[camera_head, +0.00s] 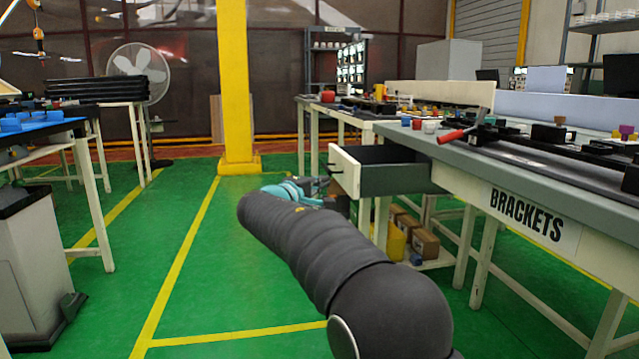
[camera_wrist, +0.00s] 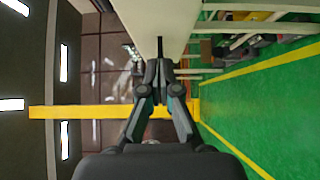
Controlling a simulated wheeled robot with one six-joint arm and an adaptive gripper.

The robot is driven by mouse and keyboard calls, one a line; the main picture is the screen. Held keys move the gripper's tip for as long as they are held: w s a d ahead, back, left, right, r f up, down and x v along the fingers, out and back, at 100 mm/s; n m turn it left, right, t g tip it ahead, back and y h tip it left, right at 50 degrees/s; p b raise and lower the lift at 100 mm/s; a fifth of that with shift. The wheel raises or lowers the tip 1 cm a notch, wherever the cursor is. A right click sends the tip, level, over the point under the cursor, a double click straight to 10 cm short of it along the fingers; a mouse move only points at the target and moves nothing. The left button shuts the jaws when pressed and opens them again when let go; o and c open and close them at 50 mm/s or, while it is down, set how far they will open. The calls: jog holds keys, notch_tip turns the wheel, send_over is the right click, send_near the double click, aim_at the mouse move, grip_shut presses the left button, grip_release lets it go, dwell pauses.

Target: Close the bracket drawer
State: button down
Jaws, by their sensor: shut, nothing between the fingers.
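The bracket drawer (camera_head: 390,178) stands pulled out from the end of the bench with the "BRACKETS" label (camera_head: 526,214). It has a cream front panel (camera_head: 346,172) and dark sides, and its visible inside looks empty. My gripper (camera_wrist: 160,64) is shut and empty, its fingertips pointing at a pale flat surface (camera_wrist: 182,18) that looks like the drawer front. Whether they touch it I cannot tell. In the head view my gripper is at the outer side of the drawer front, small and partly hidden by my arm.
The grey bench top (camera_head: 480,160) holds a red-handled tool (camera_head: 452,136) and several small parts. Boxes (camera_head: 425,243) sit on a low shelf beneath the drawer. A yellow post (camera_head: 234,90) stands behind.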

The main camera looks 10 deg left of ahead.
aim_at(343, 172)
jog(key=x, duration=0.7)
jog(key=shift+w, duration=0.15)
jog(key=shift+d+p, duration=0.1)
jog(key=shift+p, duration=0.2)
